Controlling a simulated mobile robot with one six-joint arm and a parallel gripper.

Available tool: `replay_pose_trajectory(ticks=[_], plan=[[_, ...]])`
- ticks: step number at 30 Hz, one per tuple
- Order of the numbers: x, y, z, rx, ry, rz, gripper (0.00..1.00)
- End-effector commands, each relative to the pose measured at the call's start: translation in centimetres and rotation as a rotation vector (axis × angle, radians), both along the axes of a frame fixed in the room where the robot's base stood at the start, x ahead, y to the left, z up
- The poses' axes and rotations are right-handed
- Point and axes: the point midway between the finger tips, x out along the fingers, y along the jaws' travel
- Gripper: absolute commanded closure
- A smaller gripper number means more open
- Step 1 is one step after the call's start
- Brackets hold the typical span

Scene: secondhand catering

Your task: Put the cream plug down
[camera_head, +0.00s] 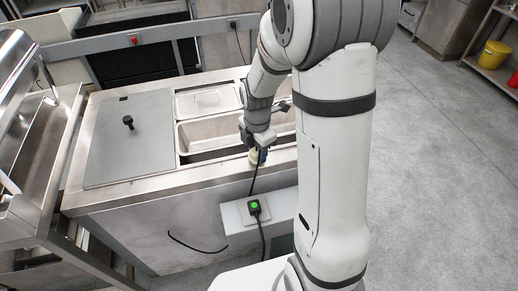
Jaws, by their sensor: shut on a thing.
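My gripper (258,149) is at the front edge of the steel counter, pointing down. It is shut on the cream plug (253,155), of which only a small pale part shows between the fingers. A black cable runs down from the plug area toward a pale box below. Most of the plug is hidden by the fingers, and I cannot tell whether it touches the counter edge.
The steel counter (190,188) has open pans (208,131) and a grey lid with a black knob (128,122). Below its front edge, a pale box (232,215) carries a black plug with a green light (254,207). My arm hides the counter's right side.

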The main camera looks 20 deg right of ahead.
Motion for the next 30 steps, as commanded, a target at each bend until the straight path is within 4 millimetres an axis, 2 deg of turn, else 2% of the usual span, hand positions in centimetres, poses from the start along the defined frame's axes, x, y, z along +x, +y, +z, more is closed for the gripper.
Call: replay_pose_trajectory(ticks=[5, 6, 13, 23, 26, 30], plan=[[0.0, 0.0, -0.7, 0.0, 0.0, 0.001, 0.99], [0.0, 0.0, -0.6, 0.0, 0.0, 0.001, 0.6], [0.0, 0.0, -0.6, 0.0, 0.0, 0.001, 0.42], [0.0, 0.1, 0.0, 0.0, 0.0, 0.002, 0.41], [0.1, 0.1, 1.0, 0.0, -0.003, 0.002, 0.41], [0.1, 0.1, 3.9, -0.001, -0.007, 0.002, 0.41]])
